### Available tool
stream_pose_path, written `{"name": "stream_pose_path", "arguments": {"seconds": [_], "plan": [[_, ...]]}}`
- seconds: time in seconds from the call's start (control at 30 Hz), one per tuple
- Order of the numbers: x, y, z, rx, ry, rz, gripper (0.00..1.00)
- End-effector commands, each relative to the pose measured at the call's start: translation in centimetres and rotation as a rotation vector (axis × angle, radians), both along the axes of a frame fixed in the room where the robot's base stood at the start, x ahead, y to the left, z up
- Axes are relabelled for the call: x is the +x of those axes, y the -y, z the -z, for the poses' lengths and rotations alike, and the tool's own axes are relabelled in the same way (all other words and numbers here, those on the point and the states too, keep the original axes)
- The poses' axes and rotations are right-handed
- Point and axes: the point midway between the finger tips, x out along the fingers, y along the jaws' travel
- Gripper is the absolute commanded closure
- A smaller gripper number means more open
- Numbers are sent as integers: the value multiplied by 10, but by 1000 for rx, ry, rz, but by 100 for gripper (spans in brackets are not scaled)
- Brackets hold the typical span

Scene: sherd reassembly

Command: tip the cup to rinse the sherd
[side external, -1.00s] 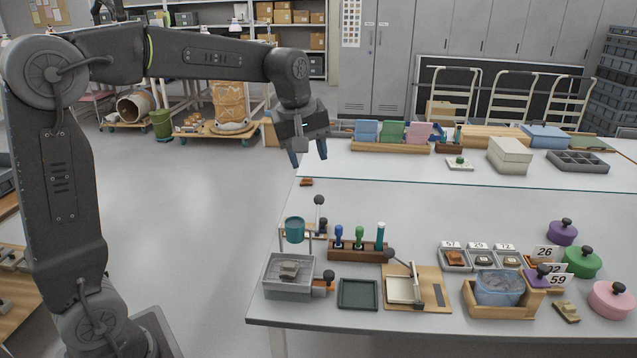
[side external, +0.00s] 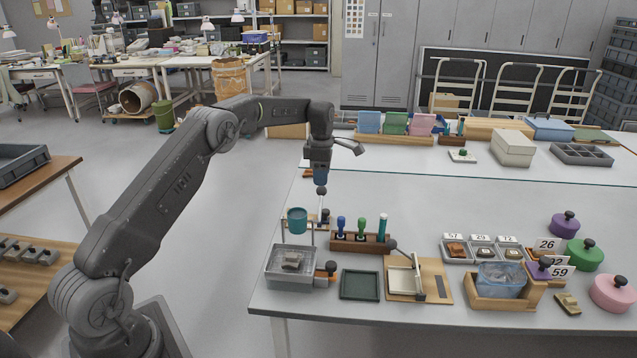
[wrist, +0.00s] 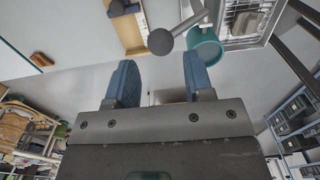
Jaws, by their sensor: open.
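The teal cup (side external: 297,221) hangs upright in a frame above the grey tray (side external: 272,272). The brown-grey sherd (side external: 291,260) lies in that tray on a rack. A lever with a dark ball knob (side external: 321,190) stands up beside the cup. My gripper (side external: 320,178) is open, pointing down just above the knob. In the wrist view the knob (wrist: 160,41) shows beyond and between the two blue fingers of my gripper (wrist: 160,72), and nothing is held. The cup (wrist: 205,48) shows there beside the right finger.
A wooden rack of stamps (side external: 361,243) stands right of the lever. A dark green tray (side external: 360,285) and a wooden board with a hinged frame (side external: 418,280) lie in front. Numbered trays and lidded pots are farther right. A small brown piece (wrist: 41,60) lies alone on the table.

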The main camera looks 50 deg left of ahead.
Motion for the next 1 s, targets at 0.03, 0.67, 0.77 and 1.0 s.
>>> {"name": "stream_pose_path", "arguments": {"seconds": [0.03, 0.67, 0.77, 1.0], "plan": [[0, 0, 3, -1, -2, 1, 52], [0, 1, 39, -1, -2, 3, 52], [0, 1, 45, -1, -2, 4, 52], [-2, 2, 55, -1, -1, 4, 52]]}}
